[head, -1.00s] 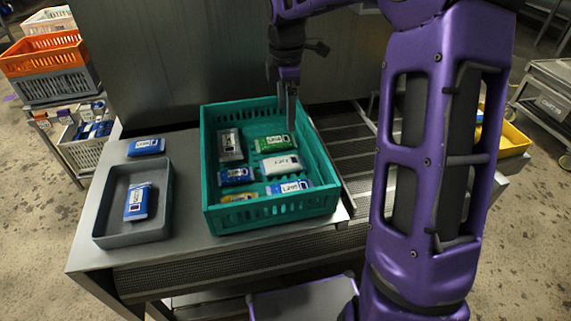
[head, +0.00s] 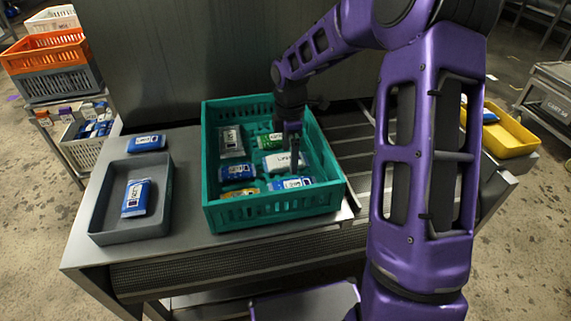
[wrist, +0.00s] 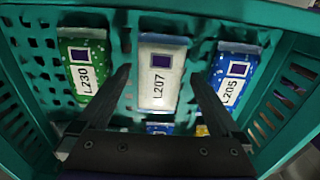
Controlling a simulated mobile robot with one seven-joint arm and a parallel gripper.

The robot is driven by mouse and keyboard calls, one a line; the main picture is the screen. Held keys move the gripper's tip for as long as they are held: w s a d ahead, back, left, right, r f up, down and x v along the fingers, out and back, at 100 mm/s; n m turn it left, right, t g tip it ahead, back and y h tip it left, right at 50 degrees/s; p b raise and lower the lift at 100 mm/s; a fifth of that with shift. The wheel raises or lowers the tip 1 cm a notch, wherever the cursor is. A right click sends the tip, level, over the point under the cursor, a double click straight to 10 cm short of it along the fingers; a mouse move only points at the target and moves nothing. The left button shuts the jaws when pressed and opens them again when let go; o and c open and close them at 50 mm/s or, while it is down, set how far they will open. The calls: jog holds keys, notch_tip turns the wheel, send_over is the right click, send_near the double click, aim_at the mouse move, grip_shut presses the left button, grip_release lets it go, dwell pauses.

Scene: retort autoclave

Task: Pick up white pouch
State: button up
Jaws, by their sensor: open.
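The white pouch (head: 275,164), labelled L207 in the wrist view (wrist: 162,58), lies flat in the teal crate (head: 272,214) between a green pouch and a blue-and-white pouch. My gripper (head: 294,165) points down into the crate at the white pouch and hides part of it in the head view. In the wrist view my gripper (wrist: 161,76) is open, with one finger on each side of the white pouch's near part. Nothing is between the fingers but the view of the pouch; I cannot tell the exact height of the fingertips.
The green pouch (wrist: 82,68) and blue-and-white pouch (wrist: 232,78) lie close on either side. A silver pouch (head: 230,140), a blue pouch (head: 238,172) and a yellow pouch (head: 240,194) share the crate. Its walls surround my gripper. A grey tray (head: 106,226) stands left.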

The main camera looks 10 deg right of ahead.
jog(key=shift+f, duration=0.55)
jog(key=c, duration=1.4)
jog(key=shift+o, duration=0.2)
jog(key=shift+r, duration=0.15)
